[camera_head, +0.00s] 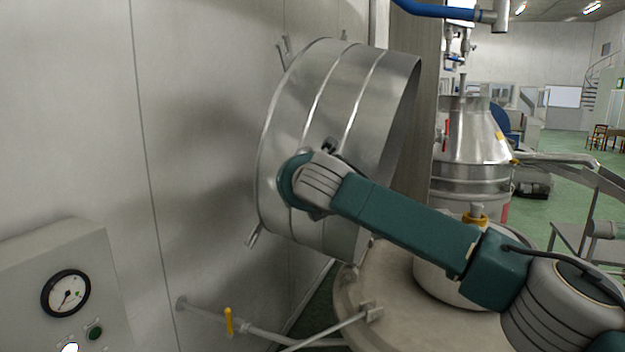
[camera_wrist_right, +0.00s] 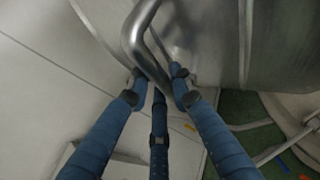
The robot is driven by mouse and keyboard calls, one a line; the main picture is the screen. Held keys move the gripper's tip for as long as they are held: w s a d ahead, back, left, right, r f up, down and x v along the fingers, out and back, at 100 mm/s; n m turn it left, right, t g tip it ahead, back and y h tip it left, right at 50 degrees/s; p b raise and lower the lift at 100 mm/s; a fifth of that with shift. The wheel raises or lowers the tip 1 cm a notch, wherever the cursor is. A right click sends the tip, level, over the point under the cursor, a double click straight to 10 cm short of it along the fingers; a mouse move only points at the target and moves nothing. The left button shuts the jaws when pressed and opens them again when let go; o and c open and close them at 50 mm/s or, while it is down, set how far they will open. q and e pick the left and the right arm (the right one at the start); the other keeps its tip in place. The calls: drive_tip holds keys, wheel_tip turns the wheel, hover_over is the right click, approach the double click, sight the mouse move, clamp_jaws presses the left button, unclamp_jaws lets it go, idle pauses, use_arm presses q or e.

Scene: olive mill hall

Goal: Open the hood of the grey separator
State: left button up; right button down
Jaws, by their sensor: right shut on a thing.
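The separator's hood (camera_head: 330,85), a large shiny steel drum with raised bands, stands tipped up on its side beside the wall panels, its open rim facing right. It also shows in the right wrist view (camera_wrist_right: 215,35). The round grey body of the separator (camera_head: 350,315) is below and to the right, uncovered, with a steel bowl part (camera_head: 440,275) on it. My right arm reaches across from the lower right to the hood. In the right wrist view my right gripper (camera_wrist_right: 160,82) has its blue fingers closed around a bent steel bar handle (camera_wrist_right: 138,35) at the hood. My left gripper is not in view.
A control box (camera_head: 60,270) with a gauge is at the lower left. A pipe with a yellow-handled valve (camera_head: 229,320) runs low in front. Another steel vessel (camera_head: 470,150) stands behind on the right. Green floor (camera_head: 560,180) lies open farther right.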

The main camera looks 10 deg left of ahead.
drive_tip(key=shift+w+a+f, duration=0.3)
drive_tip(key=shift+a+f, duration=0.05)
drive_tip(key=shift+a, duration=0.3)
drive_tip(key=shift+f, duration=0.1)
drive_tip(key=c, duration=1.5)
unclamp_jaws()
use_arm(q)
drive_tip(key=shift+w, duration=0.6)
use_arm(e)
drive_tip(key=shift+d, duration=0.15)
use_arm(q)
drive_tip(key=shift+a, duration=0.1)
use_arm(e)
drive_tip(key=shift+s+r, duration=0.1)
drive_tip(key=shift+r, duration=0.1)
drive_tip(key=v, duration=1.1)
drive_tip(key=shift+s+r, duration=0.2)
drive_tip(key=shift+s, duration=0.2)
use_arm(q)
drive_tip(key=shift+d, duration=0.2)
